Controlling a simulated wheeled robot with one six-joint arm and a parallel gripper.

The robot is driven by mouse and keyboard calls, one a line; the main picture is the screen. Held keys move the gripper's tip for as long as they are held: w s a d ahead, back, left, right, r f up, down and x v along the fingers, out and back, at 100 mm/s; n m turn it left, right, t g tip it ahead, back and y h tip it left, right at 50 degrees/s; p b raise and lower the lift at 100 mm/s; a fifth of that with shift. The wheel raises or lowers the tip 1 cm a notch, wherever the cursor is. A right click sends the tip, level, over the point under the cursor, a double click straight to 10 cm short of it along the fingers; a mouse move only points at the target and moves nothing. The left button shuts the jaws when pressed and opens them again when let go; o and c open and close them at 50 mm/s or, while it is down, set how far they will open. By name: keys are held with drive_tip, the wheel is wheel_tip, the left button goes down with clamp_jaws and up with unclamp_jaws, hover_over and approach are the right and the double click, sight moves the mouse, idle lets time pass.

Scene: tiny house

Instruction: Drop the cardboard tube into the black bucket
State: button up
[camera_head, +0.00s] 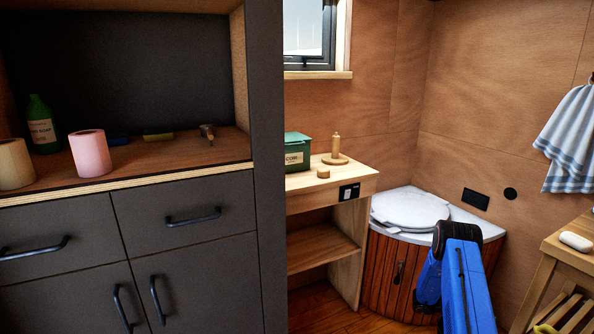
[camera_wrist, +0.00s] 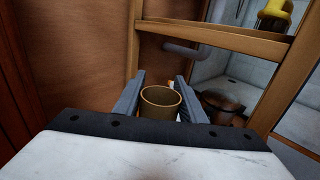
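In the wrist view, the cardboard tube (camera_wrist: 161,104) is a short, hollow brown cylinder with its open end facing the camera. My gripper (camera_wrist: 162,92) has one grey finger on each side of it and is closed on it. In the head view, my blue arm is at the lower right, and neither the fingers nor the tube can be seen there. I cannot make out a black bucket for certain in either view.
In the head view, a wood-sided toilet box (camera_head: 395,275) with a white lid (camera_head: 410,207) stands in the corner beside my arm. A wooden bench (camera_head: 560,245) is at the right. A pink roll (camera_head: 90,153) and green bottle (camera_head: 42,125) stand on the left counter.

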drive_tip(key=o, duration=0.4)
drive_tip(key=shift+o, duration=0.2)
drive_tip(key=shift+a, duration=0.1)
drive_tip(key=v, duration=1.7)
drive_tip(key=shift+a, duration=0.2)
